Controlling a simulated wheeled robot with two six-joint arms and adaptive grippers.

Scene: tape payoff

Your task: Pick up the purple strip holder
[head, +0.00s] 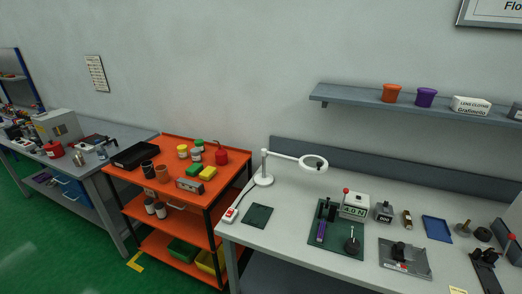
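A narrow purple piece (321,231), which looks like the purple strip holder, is on the dark green mat (345,245) on the grey workbench. It is next to a black upright fixture (327,210), and I cannot tell whether the two are joined. A round black base with a thin upright post (352,245) stands to its right on the same mat. A white block marked "40 N" (354,206) with a red knob stands behind. Neither of my grippers is in view.
A magnifier lamp (313,163) stands at the bench's back left. A grey plate with a black device (404,258) lies right of the mat, with a blue tray (437,229) behind. A shelf (350,96) holds orange and purple cups. An orange cart (225,178) stands left.

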